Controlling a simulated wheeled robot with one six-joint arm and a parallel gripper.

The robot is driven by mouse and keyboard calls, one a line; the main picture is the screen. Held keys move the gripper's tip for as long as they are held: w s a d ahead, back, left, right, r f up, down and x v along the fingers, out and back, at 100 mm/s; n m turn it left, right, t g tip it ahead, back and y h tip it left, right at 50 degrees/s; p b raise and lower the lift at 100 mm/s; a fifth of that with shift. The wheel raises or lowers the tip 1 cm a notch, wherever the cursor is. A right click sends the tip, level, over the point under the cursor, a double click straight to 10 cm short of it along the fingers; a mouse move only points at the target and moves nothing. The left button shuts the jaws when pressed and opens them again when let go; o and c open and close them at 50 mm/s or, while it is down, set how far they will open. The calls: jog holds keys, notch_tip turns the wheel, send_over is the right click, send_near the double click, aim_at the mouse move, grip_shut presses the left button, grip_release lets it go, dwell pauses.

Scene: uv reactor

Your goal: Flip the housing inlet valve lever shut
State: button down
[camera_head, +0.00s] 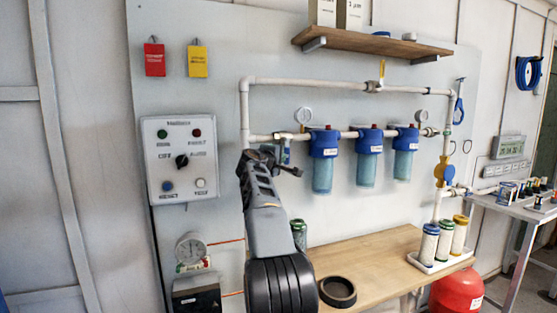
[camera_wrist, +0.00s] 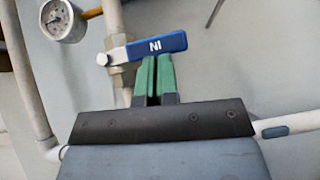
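The housing inlet valve lever (camera_wrist: 158,46) is a blue handle marked IN. In the wrist view it lies crosswise to its white pipe. In the head view the blue lever (camera_head: 284,152) hangs down from the horizontal pipe, partly hidden by my gripper. My gripper (camera_head: 272,160) is beside it on the left. In the wrist view the green fingertips of my gripper (camera_wrist: 154,68) are together with only a thin dark line between them. They end at the lever's lower edge, and the lever is not between them. I cannot tell whether they touch it.
Several blue-topped filter housings (camera_head: 323,142) hang right of the valve. A pressure gauge (camera_wrist: 62,20) sits close to it. The control panel (camera_head: 180,158) is on the left. A wooden bench (camera_head: 375,262) below holds a black ring (camera_head: 337,291) and filter cartridges.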

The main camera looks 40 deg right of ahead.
jog(key=shift+f, duration=0.15)
jog(key=w+a+b+v, duration=0.1)
jog(key=b+v, duration=0.3)
jog(key=v, duration=0.8)
jog(key=shift+w+a+f, duration=0.2)
jog(key=shift+w+a, duration=0.2)
jog(key=shift+w, duration=0.25)
